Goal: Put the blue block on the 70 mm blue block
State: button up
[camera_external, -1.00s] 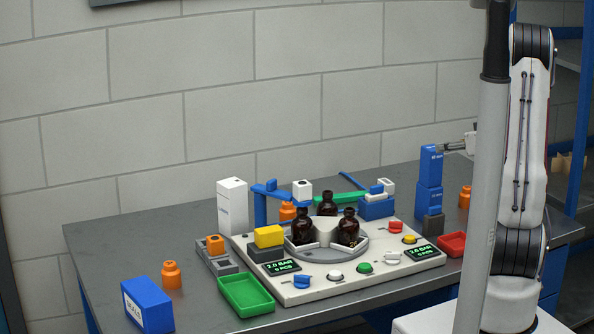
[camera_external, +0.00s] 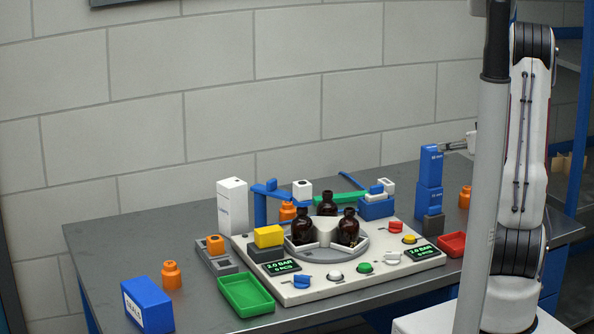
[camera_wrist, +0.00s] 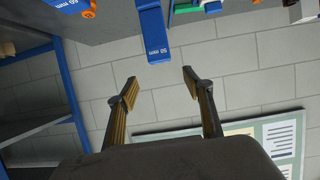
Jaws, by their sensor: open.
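A blue block (camera_external: 430,166) stands upright on another blue block (camera_external: 428,203) at the back right of the bench, forming a stack. Their labels are too small to read in the external view. In the wrist view, a blue block marked "50 mm" (camera_wrist: 153,35) shows above the gap between my fingertips. My gripper (camera_wrist: 160,76) is open and empty, with its two fingers apart. In the external view it is beside the top of the stack, on its right, and partly hidden by a grey pole.
Another blue piece marked "50 mm" (camera_wrist: 68,4) shows at the wrist view's upper left. An orange bottle (camera_external: 465,197) stands right of the stack, and a red tray (camera_external: 452,244) lies in front. The turntable with amber bottles (camera_external: 348,230) is to the left.

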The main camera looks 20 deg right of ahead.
jog(key=s+a+r+m+g+h, duration=0.1)
jog(key=s+a+r+g+h, duration=0.25)
jog(key=s+a+r, duration=0.35)
jog(key=s+a+f+g+y, duration=0.1)
jog(key=s+a+g, duration=0.1)
jog(key=s+a, duration=0.6)
jog(key=s+a+f+n+g+y, duration=0.1)
jog(key=s+a+g+y, duration=0.1)
jog(key=s+a, duration=0.6)
jog(key=s, duration=0.5)
jog(key=shift+s, duration=0.3)
